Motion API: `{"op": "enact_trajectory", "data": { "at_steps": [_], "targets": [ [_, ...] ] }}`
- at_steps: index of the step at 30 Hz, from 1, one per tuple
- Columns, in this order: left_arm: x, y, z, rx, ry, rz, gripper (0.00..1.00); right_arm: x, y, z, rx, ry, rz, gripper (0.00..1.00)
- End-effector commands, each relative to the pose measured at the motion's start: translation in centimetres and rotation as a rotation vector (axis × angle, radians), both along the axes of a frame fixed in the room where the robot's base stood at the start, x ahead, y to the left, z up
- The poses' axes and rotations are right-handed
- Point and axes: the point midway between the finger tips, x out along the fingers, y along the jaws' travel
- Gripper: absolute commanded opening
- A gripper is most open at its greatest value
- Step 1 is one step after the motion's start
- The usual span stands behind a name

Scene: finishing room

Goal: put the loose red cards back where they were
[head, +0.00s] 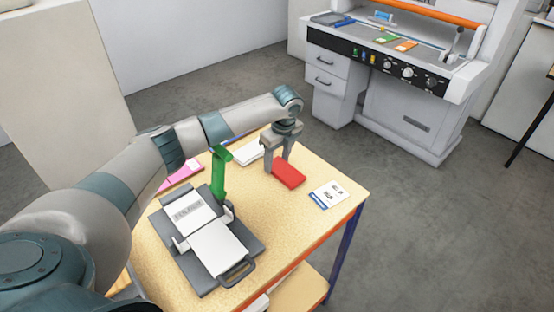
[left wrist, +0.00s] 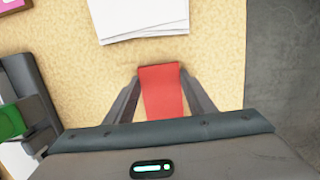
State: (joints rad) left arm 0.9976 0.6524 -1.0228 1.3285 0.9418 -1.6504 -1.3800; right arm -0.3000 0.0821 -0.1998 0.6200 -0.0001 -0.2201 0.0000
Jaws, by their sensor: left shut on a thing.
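The red cards (head: 288,173) show as a flat red stack at the table's far side. My left gripper (head: 280,166) points down over them with its fingers on either side, shut on the cards. In the left wrist view the red cards (left wrist: 162,90) sit between both fingers. I cannot tell whether the cards rest on the table or are just above it. My right gripper is not in view.
On the table (head: 270,218) stand a grey device with a green lever (head: 219,175), a white paper stack (head: 249,153), a pink item (head: 182,175) and a white-blue printed card (head: 328,194). A machine (head: 400,75) with green and orange cards stands behind, across open floor.

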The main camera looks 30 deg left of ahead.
Motion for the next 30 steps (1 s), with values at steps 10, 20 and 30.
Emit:
{"op": "enact_trajectory", "data": {
  "at_steps": [10,20,30],
  "targets": [
    [0.0,0.0,-0.2,0.000,0.000,0.000,0.68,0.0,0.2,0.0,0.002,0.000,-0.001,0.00],
    [0.0,-0.1,0.6,0.000,-0.001,0.000,0.68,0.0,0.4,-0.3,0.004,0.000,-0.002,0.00],
    [-0.1,-0.8,5.2,0.000,-0.004,-0.001,0.68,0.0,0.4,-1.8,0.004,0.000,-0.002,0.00]
  ]
}}
